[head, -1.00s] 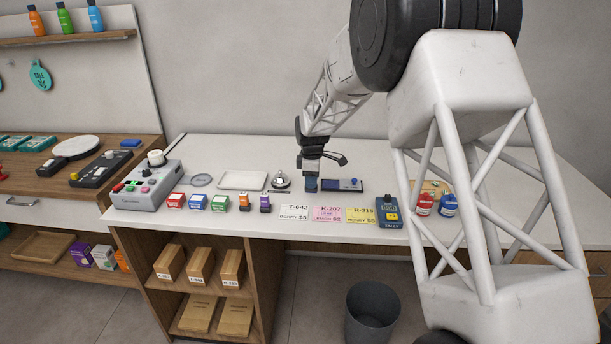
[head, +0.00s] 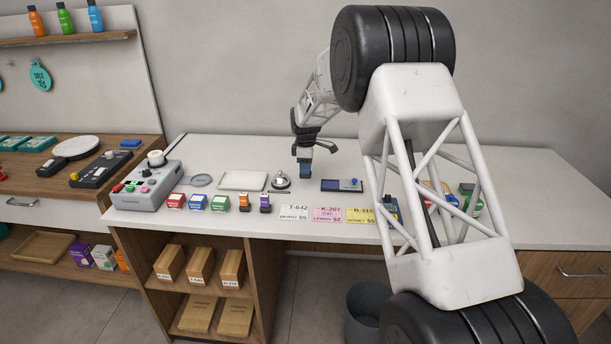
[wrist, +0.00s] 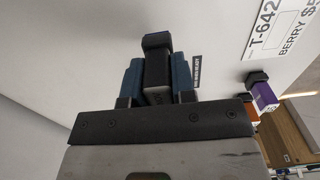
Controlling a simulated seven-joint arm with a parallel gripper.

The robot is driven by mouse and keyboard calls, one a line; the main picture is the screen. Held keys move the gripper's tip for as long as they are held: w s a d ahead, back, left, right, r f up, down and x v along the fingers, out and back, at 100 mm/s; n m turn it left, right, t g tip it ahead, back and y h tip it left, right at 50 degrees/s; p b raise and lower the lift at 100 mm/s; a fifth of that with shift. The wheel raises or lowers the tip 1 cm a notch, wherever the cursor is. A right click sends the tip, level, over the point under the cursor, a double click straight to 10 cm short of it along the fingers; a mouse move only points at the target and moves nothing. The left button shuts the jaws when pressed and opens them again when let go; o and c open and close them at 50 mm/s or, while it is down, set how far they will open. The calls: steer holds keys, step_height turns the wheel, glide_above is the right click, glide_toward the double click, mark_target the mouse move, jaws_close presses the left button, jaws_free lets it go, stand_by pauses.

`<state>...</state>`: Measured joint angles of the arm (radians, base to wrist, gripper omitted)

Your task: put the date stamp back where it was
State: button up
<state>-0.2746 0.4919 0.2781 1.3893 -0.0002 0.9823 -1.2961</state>
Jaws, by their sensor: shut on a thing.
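My gripper (head: 304,172) is shut on the date stamp (wrist: 157,68), which shows as a dark grey block with a black end between the blue finger pads in the wrist view. In the head view the gripper hangs over the white counter (head: 330,155), between the bell (head: 281,180) and the ink pad (head: 335,185). The stamp is mostly hidden by the fingers there. I cannot tell its exact height above the counter.
An orange stamp (head: 244,202) and a purple stamp (head: 265,203) stand left of the price cards (head: 296,213).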

stand_by(0.3)
steer(key=shift+f, duration=1.75)
steer(key=o, duration=0.8)
steer(key=shift+f, duration=0.15)
steer(key=shift+r, duration=0.2)
step_height(320, 180, up, 12)
steer(key=shift+f, duration=0.1)
